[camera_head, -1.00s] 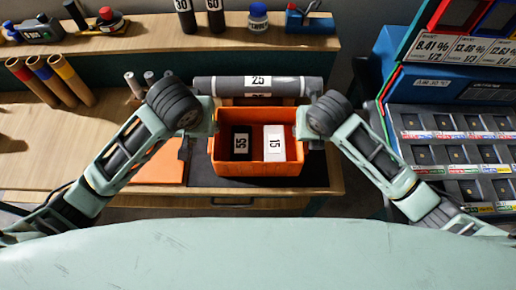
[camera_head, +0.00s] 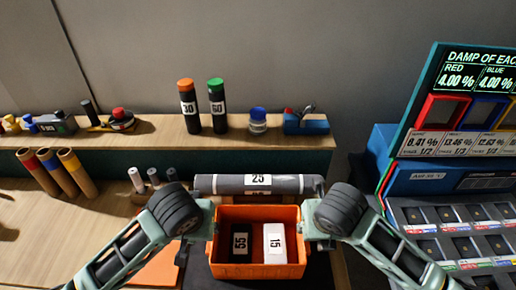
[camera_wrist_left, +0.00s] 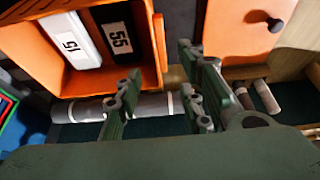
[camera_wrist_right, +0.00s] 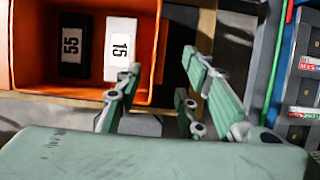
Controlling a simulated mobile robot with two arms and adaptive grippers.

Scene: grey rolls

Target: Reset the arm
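An orange bin (camera_head: 257,212) stands at the front of the desk between my two grippers. Inside lie a black block marked 55 (camera_head: 240,243) and a white block marked 15 (camera_head: 274,243). My left gripper (camera_wrist_left: 158,62) is open and empty by one side of the bin. My right gripper (camera_wrist_right: 160,62) is open and empty by the other side. In the wrist views the fingers of each overlap the bin's side edge; I cannot tell whether they touch it. A grey roll marked 25 (camera_head: 225,184) lies crosswise just behind the bin.
The shelf behind holds an orange-capped bottle marked 30 (camera_head: 189,107), a green-capped bottle marked 60 (camera_head: 217,106) and a blue-capped jar (camera_head: 258,121). Cardboard tubes (camera_head: 58,172) stand at left. A machine with trays and displays (camera_head: 445,165) stands at right.

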